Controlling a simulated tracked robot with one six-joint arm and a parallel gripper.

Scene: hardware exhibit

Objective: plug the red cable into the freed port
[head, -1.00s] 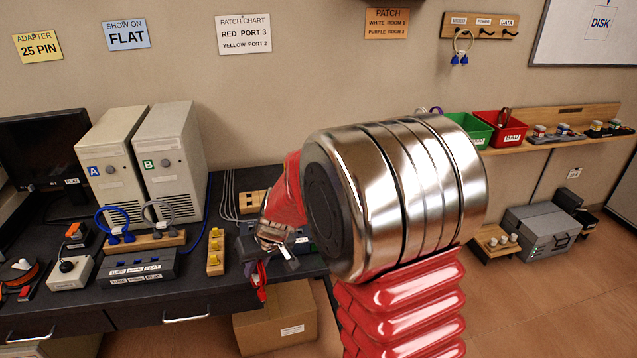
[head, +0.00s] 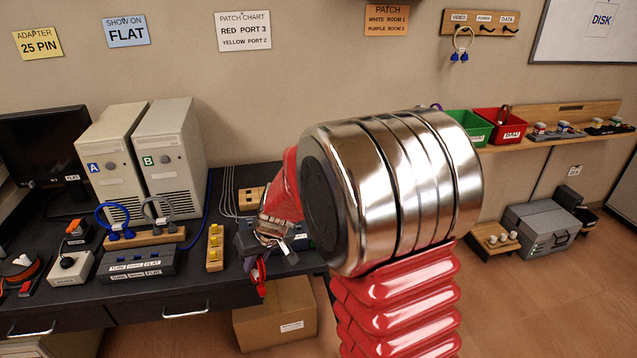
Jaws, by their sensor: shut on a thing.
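My gripper (head: 268,245) is over the front edge of the dark desk, to the right of a wooden block with yellow plugs. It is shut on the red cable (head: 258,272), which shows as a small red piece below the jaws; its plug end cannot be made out. The patch chart (head: 243,31) on the wall reads red port 3, yellow port 2. Part of a dark box (head: 303,240) shows behind my gripper, mostly hidden by my arm. Its ports cannot be told apart, so the freed port is not visible.
The wooden block with yellow plugs (head: 215,247) stands close to the left of my gripper. A grey switch box (head: 138,265), computers A (head: 108,165) and B (head: 168,160) are further left. Grey cables (head: 228,190) run behind. A cardboard box (head: 275,320) stands below the desk edge.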

